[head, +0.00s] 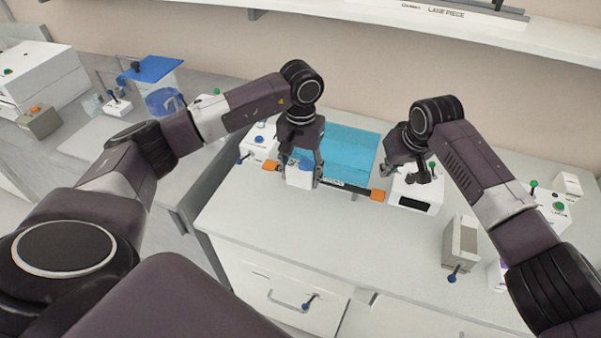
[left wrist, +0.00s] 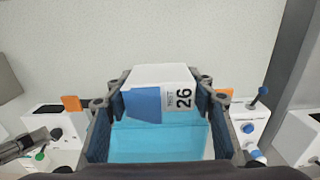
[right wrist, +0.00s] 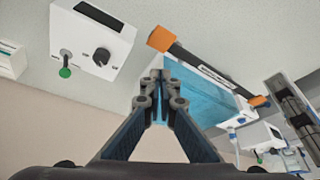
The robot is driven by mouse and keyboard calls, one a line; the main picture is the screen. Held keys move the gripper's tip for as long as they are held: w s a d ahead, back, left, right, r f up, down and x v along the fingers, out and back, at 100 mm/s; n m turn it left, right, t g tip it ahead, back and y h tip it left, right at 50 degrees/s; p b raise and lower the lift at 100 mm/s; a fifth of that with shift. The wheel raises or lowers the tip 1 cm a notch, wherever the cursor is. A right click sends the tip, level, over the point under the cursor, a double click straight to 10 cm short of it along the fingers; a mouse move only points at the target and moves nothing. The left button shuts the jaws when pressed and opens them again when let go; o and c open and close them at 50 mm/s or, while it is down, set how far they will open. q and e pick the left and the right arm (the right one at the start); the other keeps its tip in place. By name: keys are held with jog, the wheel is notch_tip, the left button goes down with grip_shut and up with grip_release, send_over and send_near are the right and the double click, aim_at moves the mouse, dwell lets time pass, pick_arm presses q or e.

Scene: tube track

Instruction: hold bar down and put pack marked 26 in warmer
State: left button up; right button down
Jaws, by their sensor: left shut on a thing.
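The white pack marked 26 (left wrist: 183,98), with a blue patch, is held between the fingers of my left gripper (left wrist: 163,95). In the head view the pack (head: 299,180) hangs at the near left of the warmer (head: 352,150), an open turquoise tray, and hides part of the bar. The dark bar (head: 350,187) has orange ends and runs along the warmer's near edge; it also shows in the right wrist view (right wrist: 205,68). My right gripper (right wrist: 159,78) appears shut and empty, above and right of the bar's right end, apart from it.
A white box with a dark window (head: 415,192) stands just right of the warmer; another white box with a blue knob (head: 259,141) stands left. A beige box (head: 459,243) is at the right. The counter's front area (head: 330,225) is clear.

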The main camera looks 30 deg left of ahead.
aim_at(379, 196)
jog(key=shift+f, duration=1.85)
jog(key=shift+f, duration=2.05)
pick_arm(q)
jog(key=shift+s, duration=0.1)
pick_arm(e)
jog(key=shift+s+f, duration=0.15)
jog(key=shift+f, duration=1.75)
jog(key=shift+r, duration=0.15)
pick_arm(q)
jog(key=shift+w+a+f, duration=0.35)
jog(key=shift+w+f, duration=0.15)
jog(key=shift+w, duration=1)
jog(key=shift+w+a+f, duration=0.35)
jog(key=shift+w+f, duration=0.15)
jog(key=shift+w, duration=1.05)
jog(key=shift+w+a+f, duration=0.35)
jog(key=shift+w+f, duration=0.15)
jog(key=shift+w, duration=1)
